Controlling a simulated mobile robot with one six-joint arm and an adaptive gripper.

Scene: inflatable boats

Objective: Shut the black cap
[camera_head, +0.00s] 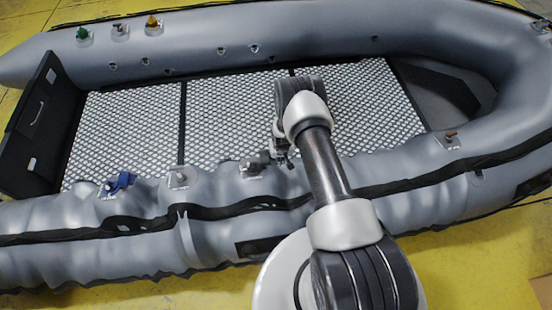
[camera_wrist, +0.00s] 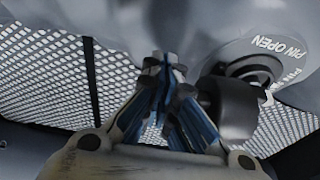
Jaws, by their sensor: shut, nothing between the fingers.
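The black cap (camera_wrist: 232,108) is a dark, thick round piece in the wrist view, just right of my gripper's fingers. It is beside and partly in front of its round valve seat (camera_wrist: 256,68), which is set in the grey tube near white "PIN OPEN" lettering. How the cap joins the seat is partly hidden. In the head view the cap (camera_head: 261,157) is a small dark shape on the near tube, just left of my gripper (camera_head: 283,158). My gripper (camera_wrist: 166,68) is shut and empty, its blue-lined fingers together left of the cap. I cannot tell whether they touch it.
The grey boat's near tube (camera_head: 60,215) also carries a blue cap (camera_head: 119,182) and a grey one (camera_head: 180,177). Green (camera_head: 83,33) and yellow (camera_head: 152,22) caps are on the far tube. The patterned floor (camera_head: 225,110) is clear.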

